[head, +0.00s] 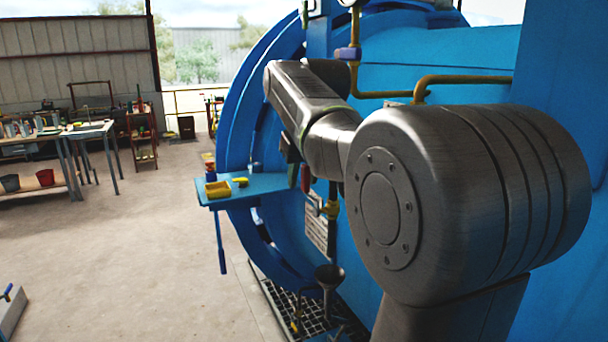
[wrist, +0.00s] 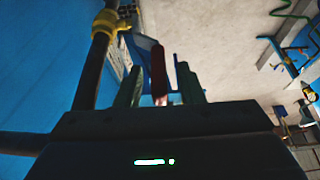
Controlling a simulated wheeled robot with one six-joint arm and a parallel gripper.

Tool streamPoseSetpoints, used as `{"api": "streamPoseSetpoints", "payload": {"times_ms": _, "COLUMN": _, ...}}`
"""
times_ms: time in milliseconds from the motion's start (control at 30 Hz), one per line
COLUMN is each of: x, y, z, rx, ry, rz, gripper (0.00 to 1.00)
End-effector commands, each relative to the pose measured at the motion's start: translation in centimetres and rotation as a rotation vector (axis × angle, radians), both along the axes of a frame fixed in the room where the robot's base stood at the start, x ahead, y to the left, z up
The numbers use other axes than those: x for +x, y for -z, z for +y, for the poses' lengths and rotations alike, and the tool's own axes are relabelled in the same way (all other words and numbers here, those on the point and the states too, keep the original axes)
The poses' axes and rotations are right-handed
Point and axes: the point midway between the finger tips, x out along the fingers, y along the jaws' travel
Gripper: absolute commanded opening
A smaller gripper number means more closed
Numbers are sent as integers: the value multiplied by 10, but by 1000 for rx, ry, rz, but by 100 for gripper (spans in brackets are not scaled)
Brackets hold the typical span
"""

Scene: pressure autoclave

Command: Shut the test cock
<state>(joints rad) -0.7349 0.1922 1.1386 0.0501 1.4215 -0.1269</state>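The test cock shows in the head view as a brass fitting (head: 331,208) on a thin pipe beside the blue vessel, with a red lever (head: 305,178) hanging by it. In the wrist view the red lever (wrist: 158,72) stands between the two greenish fingers of my gripper (wrist: 159,68), with a gap on each side. The gripper is open around the lever and does not visibly touch it. A yellow brass fitting (wrist: 110,22) is at the upper left there. In the head view my arm partly hides my gripper (head: 298,172), and where the lever joins the cock is unclear.
A dark funnel (head: 329,275) stands below the cock over a floor grate (head: 283,308). The blue vessel wall is close on the right. Open floor lies left.

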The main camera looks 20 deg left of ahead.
Motion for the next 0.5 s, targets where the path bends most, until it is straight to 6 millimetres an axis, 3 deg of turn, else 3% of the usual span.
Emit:
{"api": "streamPoseSetpoints", "payload": {"times_ms": 267, "x": 0, "y": 2, "z": 1, "rx": 0, "ry": 0, "rz": 0, "gripper": 35}}
{"api": "streamPoseSetpoints", "payload": {"times_ms": 433, "x": 0, "y": 1, "z": 0, "rx": 0, "ry": 0, "rz": 0, "gripper": 3}}
{"api": "streamPoseSetpoints", "payload": {"times_ms": 500, "x": 0, "y": 2, "z": 0, "rx": 0, "ry": 0, "rz": 0, "gripper": 0}}
